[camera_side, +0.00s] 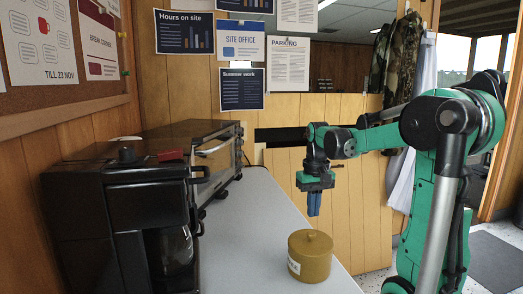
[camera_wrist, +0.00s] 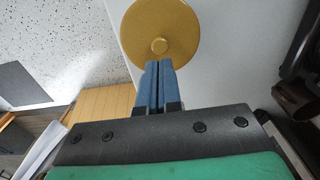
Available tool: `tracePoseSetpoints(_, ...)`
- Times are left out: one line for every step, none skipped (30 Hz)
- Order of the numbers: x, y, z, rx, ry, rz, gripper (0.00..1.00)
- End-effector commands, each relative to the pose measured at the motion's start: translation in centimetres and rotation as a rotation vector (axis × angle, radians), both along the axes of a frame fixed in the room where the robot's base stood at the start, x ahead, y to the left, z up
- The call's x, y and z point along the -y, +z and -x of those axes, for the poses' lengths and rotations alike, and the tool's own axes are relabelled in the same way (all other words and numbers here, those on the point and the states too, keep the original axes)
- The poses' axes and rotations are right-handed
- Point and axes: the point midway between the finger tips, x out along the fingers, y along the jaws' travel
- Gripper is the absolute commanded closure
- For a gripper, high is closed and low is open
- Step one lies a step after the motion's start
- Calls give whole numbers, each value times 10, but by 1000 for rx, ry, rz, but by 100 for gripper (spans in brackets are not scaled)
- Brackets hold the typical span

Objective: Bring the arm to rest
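My gripper (camera_side: 314,203) hangs from my green and black arm, pointing down, above the far right part of the grey counter (camera_side: 236,235). Its two blue fingers are together with nothing visible between them. In the wrist view the gripper (camera_wrist: 159,66) also shows its fingers side by side, with only a thin line between them. A mustard-yellow round canister (camera_side: 310,262) with a knobbed lid and a small white label stands upright on the counter, nearer the side camera than my gripper. Its round lid (camera_wrist: 160,22) shows beyond the fingertips in the wrist view. They look apart in the side view.
A black coffee maker (camera_side: 125,215) with a glass jug stands at the left of the counter. A toaster oven (camera_side: 205,150) stands behind it along the wall. Jackets (camera_side: 398,60) hang behind my arm. The counter between the appliances and the canister is clear.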

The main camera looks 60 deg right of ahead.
Motion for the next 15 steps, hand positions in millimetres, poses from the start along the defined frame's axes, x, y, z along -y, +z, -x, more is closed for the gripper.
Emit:
tracePoseSetpoints(0,3,0,0,0,0,100)
tracePoseSetpoints(0,5,0,0,0,0,100)
tracePoseSetpoints(0,8,0,0,0,0,100)
tracePoseSetpoints(0,10,0,0,0,0,100)
tracePoseSetpoints(0,12,0,0,0,0,100)
tracePoseSetpoints(0,15,0,0,0,0,100)
tracePoseSetpoints(0,17,0,0,0,0,100)
tracePoseSetpoints(0,18,0,0,0,0,100)
tracePoseSetpoints(0,21,0,0,0,0,100)
tracePoseSetpoints(0,22,0,0,0,0,100)
tracePoseSetpoints(0,23,0,0,0,0,100)
tracePoseSetpoints(0,25,0,0,0,0,100)
tracePoseSetpoints(0,25,0,0,0,0,100)
tracePoseSetpoints(0,26,0,0,0,0,100)
tracePoseSetpoints(0,26,0,0,0,0,100)
